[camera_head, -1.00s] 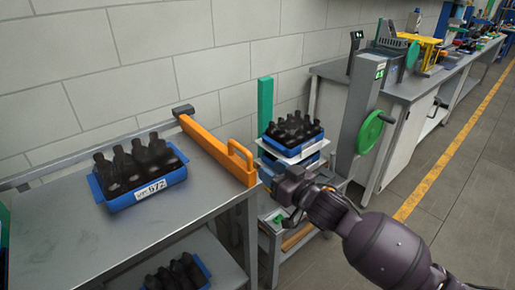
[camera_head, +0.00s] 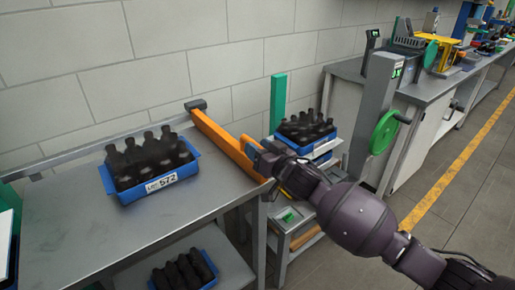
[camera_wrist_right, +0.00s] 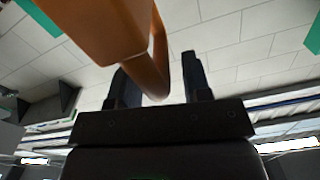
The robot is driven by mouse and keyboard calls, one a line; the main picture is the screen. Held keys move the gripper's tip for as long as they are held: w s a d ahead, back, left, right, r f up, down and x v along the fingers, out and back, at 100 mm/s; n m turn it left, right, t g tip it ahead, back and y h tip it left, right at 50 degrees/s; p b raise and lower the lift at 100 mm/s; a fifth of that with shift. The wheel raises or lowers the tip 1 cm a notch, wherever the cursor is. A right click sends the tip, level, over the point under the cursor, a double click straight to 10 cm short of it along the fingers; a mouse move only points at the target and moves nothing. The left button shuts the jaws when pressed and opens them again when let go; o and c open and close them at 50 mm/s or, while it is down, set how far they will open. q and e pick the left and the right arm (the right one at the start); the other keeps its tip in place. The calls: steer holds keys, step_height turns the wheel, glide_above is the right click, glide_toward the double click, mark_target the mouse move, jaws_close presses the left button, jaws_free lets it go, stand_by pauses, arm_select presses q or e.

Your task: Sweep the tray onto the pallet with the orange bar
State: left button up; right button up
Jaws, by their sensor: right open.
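The blue tray (camera_head: 190,173) of dark bottles, labelled 572, sits on the grey table (camera_head: 75,235), left of the orange bar (camera_head: 220,138). The bar lies along the table's right side, with a looped handle at its near end. My right gripper (camera_head: 256,155) is at that handle and partly hides it. In the right wrist view, the open fingers (camera_wrist_right: 160,82) stand on either side of the orange handle (camera_wrist_right: 157,70). Beyond the bar, another blue tray (camera_head: 294,139) of bottles stands on a light stacked support, partly hidden by my arm. My left gripper is not in view.
A green post (camera_head: 277,103) stands behind the far stack. A grey column with a green handwheel (camera_head: 385,130) stands to its right, beside a long workbench. More bottles (camera_head: 182,272) sit on the shelf under the table. A wall runs behind.

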steer(key=shift+w+a, duration=0.2)
steer(key=shift+w, duration=0.05)
steer(key=shift+c, duration=0.2)
jaws_close()
